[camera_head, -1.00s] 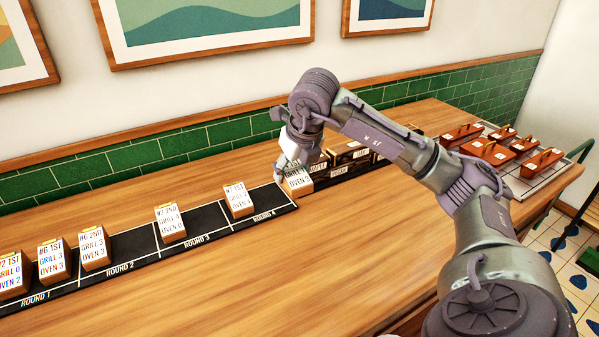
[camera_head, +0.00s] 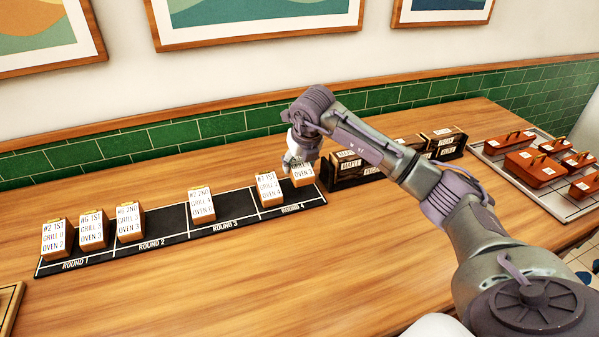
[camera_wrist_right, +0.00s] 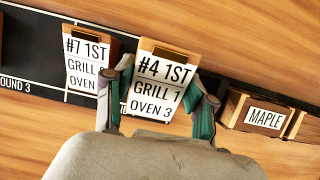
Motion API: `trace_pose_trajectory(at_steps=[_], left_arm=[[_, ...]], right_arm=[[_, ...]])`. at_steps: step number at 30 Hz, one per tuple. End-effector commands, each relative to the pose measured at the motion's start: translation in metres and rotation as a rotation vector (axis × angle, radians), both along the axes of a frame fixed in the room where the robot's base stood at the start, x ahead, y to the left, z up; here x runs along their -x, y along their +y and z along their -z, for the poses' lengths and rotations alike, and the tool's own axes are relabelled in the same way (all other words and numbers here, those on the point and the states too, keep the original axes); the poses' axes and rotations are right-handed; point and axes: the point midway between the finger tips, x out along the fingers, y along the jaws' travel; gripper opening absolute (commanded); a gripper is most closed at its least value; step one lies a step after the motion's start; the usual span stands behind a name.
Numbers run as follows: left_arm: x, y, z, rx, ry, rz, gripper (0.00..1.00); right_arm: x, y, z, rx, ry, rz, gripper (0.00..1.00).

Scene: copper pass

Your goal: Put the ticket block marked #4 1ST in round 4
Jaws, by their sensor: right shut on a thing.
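My right gripper (camera_head: 300,162) is shut on the wooden ticket block marked #4 1ST (camera_head: 303,175), at the right end of the round strip. In the right wrist view the held block (camera_wrist_right: 160,78) reads GRILL 1, OVEN 3, with a green-lined finger on each side. It is at the right part of the round 4 section (camera_head: 292,209), just right of block #7 1ST (camera_head: 269,190). I cannot tell whether its base touches the black strip. Block #7 1ST also shows in the wrist view (camera_wrist_right: 88,65). My left gripper is not in view.
Blocks #2 1ST (camera_head: 56,239), #6 1ST (camera_head: 93,229), #6 2ND (camera_head: 130,221) and #7 2ND (camera_head: 201,204) stand farther left on the strip. Dark labelled boxes (camera_head: 345,171) stand close right. A tray (camera_head: 552,206) with red-brown boxes is far right. The front counter is clear.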

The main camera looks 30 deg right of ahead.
Motion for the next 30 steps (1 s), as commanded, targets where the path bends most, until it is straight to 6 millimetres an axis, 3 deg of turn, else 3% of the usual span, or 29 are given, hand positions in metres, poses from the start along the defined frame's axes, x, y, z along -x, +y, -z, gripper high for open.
trace_pose_trajectory(at_steps=[9, 20, 21, 24, 30], left_arm=[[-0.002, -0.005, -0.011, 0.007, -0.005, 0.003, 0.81], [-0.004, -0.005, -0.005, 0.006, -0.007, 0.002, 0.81], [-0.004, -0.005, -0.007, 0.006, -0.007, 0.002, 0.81], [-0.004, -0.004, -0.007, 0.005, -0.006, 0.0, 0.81], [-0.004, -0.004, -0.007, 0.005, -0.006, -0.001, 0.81]], right_arm=[[0.001, 0.0, 0.038, 0.0, 0.003, 0.0, 0.17], [0.001, 0.0, 0.044, 0.0, 0.001, 0.0, 0.17], [0.001, 0.0, 0.042, 0.0, 0.001, 0.0, 0.62], [0.001, 0.0, 0.042, 0.0, 0.002, 0.0, 0.79], [0.001, 0.0, 0.042, 0.0, 0.002, 0.0, 0.81]])
